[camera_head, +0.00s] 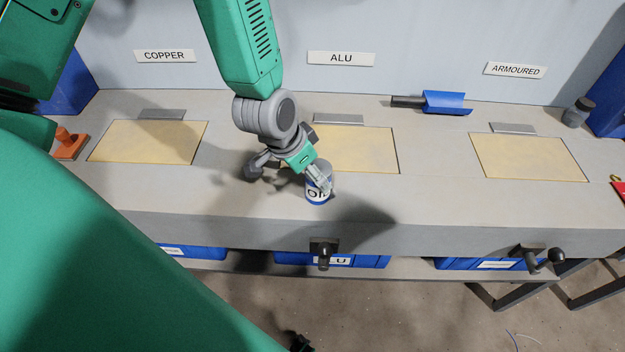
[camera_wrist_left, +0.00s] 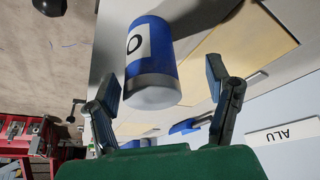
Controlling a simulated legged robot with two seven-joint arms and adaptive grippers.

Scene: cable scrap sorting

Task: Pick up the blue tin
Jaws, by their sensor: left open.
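The blue tin (camera_head: 318,196), with a white label bearing dark letters, stands upright near the front edge of the bench, in front of the ALU plate. My left gripper (camera_head: 288,173) is open beside it, and its fingers cover part of the tin in the head view. In the left wrist view the tin (camera_wrist_left: 152,62) appears between the two spread fingers (camera_wrist_left: 162,88), with a visible gap on each side. The fingers are not closed on it. My right gripper is not in view.
Pale plates lie along the bench (camera_head: 430,205) under the COPPER, ALU and ARMOURED signs. A blue scoop (camera_head: 445,102) lies at the back, and a grey jar (camera_head: 577,112) stands at the right. An orange item (camera_head: 69,143) is at the left. Dark handles project from the bench front.

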